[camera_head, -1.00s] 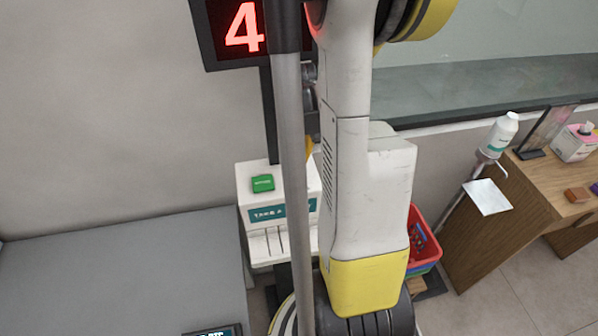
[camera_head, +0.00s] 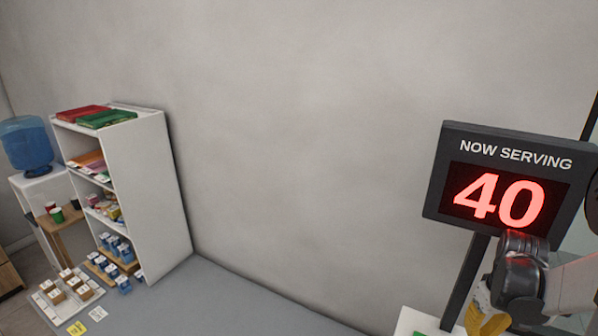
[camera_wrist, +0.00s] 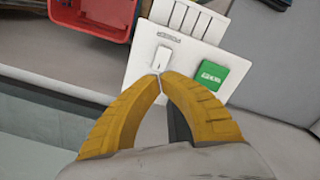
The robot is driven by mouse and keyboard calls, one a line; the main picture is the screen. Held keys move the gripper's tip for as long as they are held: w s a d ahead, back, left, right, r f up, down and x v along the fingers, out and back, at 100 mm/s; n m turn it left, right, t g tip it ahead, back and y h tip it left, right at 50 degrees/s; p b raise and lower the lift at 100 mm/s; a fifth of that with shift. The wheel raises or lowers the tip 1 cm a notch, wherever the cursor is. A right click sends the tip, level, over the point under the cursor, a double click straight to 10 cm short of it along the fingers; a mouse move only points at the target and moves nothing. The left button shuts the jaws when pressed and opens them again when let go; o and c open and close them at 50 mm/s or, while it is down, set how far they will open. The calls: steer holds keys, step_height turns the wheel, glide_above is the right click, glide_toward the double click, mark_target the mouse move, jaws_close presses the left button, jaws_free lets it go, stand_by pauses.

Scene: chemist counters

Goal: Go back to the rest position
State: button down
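My gripper (camera_head: 487,318) is at the lower right of the head view, in front of the display's post. In the wrist view its two yellow curved fingers (camera_wrist: 159,76) meet at the tips, with nothing clearly held between them. Beyond the tips is the white ticket dispenser (camera_wrist: 145,78) with a green button (camera_wrist: 209,74) and a small white raised piece (camera_wrist: 163,56). I cannot tell the distance from the tips to the dispenser. Its top corner (camera_head: 408,318) shows at the bottom of the head view. No rest position is marked in view.
A "NOW SERVING" display (camera_head: 509,188) reading 40 stands close behind my arm. A grey counter (camera_head: 245,300) runs along the wall. A white shelf (camera_head: 150,190) with goods and a water cooler (camera_head: 27,145) stand left. A red basket (camera_wrist: 95,14) shows in the wrist view.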

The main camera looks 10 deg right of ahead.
steer(key=w+a+f+t+b, duration=0.1)
steer(key=a+b, duration=0.2)
steer(key=a, duration=0.1)
steer(key=w+a+f+b, duration=0.1)
steer(key=a+b, duration=0.3)
steer(key=w+a+f+n+t+h+b, duration=0.1)
steer(key=w+a+b, duration=0.1)
steer(key=a+b, duration=0.2)
steer(key=shift+a+f+t, duration=0.15)
steer(key=shift+a+t, duration=0.15)
steer(key=shift+a, duration=0.05)
steer(key=s+a+f+t+b, duration=0.1)
steer(key=a+f+t+b, duration=0.1)
steer(key=a+f+b, duration=0.2)
steer(key=s+a+f+n+t+y+b, duration=0.1)
steer(key=a+f+b, duration=0.3)
steer(key=a+b, duration=0.6)
steer(key=s+a+t, duration=0.1)
steer(key=a, duration=0.1)
steer(key=shift+a+b, duration=0.3)
steer(key=shift+a, duration=0.1)
steer(key=shift+s, duration=0.1)
